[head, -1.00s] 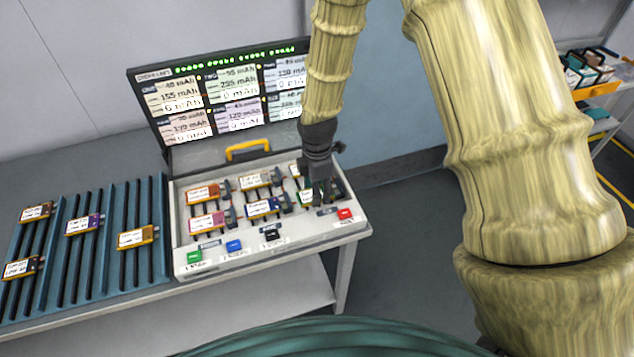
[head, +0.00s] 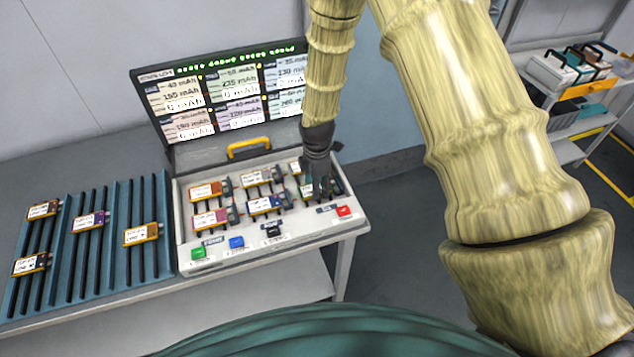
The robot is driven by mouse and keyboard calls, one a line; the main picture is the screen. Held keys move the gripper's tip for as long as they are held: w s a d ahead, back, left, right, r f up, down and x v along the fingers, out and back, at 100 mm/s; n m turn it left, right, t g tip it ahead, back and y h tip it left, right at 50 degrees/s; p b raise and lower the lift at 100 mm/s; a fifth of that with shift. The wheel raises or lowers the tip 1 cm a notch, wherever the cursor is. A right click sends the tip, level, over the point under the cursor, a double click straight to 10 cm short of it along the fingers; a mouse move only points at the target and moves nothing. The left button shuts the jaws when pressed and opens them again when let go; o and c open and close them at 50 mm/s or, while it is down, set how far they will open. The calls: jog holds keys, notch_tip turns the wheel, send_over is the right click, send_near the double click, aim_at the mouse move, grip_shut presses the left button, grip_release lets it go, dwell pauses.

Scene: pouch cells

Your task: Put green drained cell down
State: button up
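The green drained cell (head: 306,191) shows as a small white and green patch at the right end of the tester's front row. My gripper (head: 321,190) is over that bay, pointing down, and partly covers the cell. The fingers are too small and dark to tell whether they are open or shut on it. Other cells sit in the tester (head: 205,262): an orange one (head: 206,191), a pink one (head: 209,218), a blue one (head: 263,205) and a pale one (head: 257,178).
Blue racks (head: 120,283) on the left of the table hold several cells, with bare rails between them. The tester's raised screen lid (head: 219,95) stands behind the bays. Green, blue, black and red buttons line its front edge. A shelf cart (head: 577,110) stands at the far right.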

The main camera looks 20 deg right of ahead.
jog(key=shift+f, duration=0.15)
jog(key=o, duration=0.9)
jog(key=shift+o, duration=0.2)
notch_tip(320, 180, up, 12)
jog(key=b, duration=0.4)
dwell(0.5)
